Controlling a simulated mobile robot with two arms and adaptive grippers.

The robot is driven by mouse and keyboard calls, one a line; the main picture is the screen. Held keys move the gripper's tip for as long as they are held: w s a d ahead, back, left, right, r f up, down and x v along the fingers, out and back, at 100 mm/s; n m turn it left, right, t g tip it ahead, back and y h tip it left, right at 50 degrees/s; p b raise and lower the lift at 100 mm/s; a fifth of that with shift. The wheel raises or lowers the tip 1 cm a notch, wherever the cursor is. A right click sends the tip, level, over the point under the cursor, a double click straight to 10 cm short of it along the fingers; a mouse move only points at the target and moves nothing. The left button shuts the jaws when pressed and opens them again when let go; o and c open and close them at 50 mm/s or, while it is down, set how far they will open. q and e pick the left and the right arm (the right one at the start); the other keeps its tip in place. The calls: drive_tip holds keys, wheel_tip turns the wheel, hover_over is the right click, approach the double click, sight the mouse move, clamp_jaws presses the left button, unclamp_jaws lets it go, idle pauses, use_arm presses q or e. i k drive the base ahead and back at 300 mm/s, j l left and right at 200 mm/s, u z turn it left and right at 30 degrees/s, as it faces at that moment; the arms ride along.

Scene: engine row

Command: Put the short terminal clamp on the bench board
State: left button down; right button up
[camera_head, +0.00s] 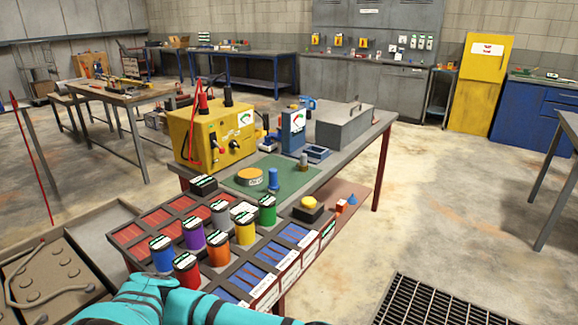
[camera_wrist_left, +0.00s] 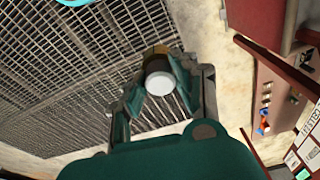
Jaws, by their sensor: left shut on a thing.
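In the left wrist view my left gripper (camera_wrist_left: 163,88) is shut on a small round piece (camera_wrist_left: 159,83) with a white end face and a yellow-brown body. I cannot tell whether this is the short terminal clamp. The piece is held in the air, with a floor grating behind it. In the head view, teal arm parts of mine cross the bottom edge, but no fingertips show there. A green board (camera_head: 298,178) lies on the bench, bearing a yellow-topped round thing (camera_head: 249,177) and a blue cylinder (camera_head: 273,179). My right gripper is not in view.
Several coloured spools (camera_head: 218,247) stand on the rack of bins at the bench's near end. A yellow meter box (camera_head: 212,137), a blue meter (camera_head: 293,132) and a grey case (camera_head: 344,124) stand behind the green board. A floor grating (camera_head: 445,303) lies at the lower right.

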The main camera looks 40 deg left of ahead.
sight(279, 164)
drive_tip(key=i+u, duration=0.15)
drive_tip(key=i, duration=0.55)
drive_tip(key=i+u, duration=0.15)
drive_tip(key=i, duration=0.6)
drive_tip(key=i+l+u, duration=0.15)
drive_tip(key=i, duration=0.55)
drive_tip(key=i+u, duration=0.25)
drive_tip(key=u, duration=0.15)
drive_tip(key=i+u, duration=0.35)
drive_tip(key=i+l+u, duration=0.15)
drive_tip(key=u, duration=0.25)
drive_tip(key=i+l+u, duration=0.25)
drive_tip(key=u, duration=0.15)
